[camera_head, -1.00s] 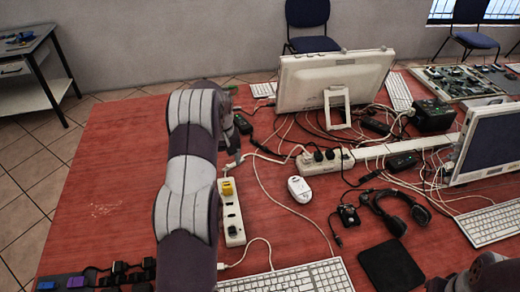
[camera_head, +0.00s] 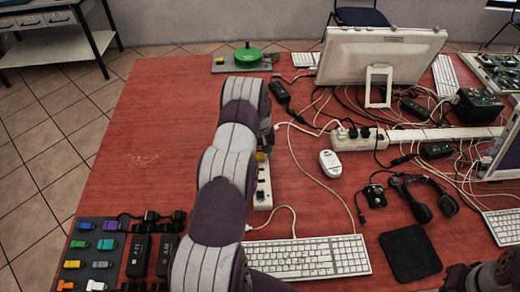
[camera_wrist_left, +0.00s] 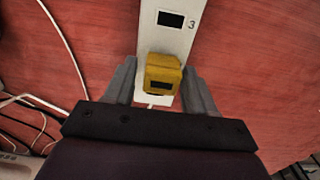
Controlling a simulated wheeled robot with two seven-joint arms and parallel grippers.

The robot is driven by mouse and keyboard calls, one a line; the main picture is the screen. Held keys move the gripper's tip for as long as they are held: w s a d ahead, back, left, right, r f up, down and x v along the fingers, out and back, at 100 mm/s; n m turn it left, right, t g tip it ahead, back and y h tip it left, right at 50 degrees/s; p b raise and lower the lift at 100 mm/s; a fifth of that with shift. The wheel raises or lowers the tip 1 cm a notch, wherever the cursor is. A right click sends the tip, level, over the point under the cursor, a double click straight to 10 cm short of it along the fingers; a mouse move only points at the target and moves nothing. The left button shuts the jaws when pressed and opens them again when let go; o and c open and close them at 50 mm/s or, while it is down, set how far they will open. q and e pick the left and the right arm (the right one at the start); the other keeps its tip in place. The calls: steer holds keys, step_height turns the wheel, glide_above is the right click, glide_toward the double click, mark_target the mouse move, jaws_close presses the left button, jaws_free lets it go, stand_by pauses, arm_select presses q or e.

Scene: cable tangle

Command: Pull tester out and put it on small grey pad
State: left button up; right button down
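The tester is a yellow plug-like block with a small dark window. It sits in the white power strip (camera_head: 264,196), and in the head view only a sliver of the tester (camera_head: 261,156) shows beside my arm. In the left wrist view the tester (camera_wrist_left: 163,74) stands between the fingers of my left gripper (camera_wrist_left: 160,82). The fingers are apart, one on each side, with a narrow gap at the left; contact at the right is unclear. A small greyish pad (camera_head: 219,66) lies at the table's back edge, under a green round thing.
A keyboard (camera_head: 310,257), a dark mat (camera_head: 410,254) and a white mouse (camera_head: 330,163) lie right of my arm. A second power strip (camera_head: 356,139) and tangled cables fill the right. A tray of colored plugs (camera_head: 92,255) is front left. The left table is bare.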

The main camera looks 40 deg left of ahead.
mark_target(260, 150)
arm_select(q)
steer(key=c, duration=0.8)
steer(key=shift+r, duration=0.1)
steer(key=shift+r+p, duration=0.85)
steer(key=shift+r, duration=0.65)
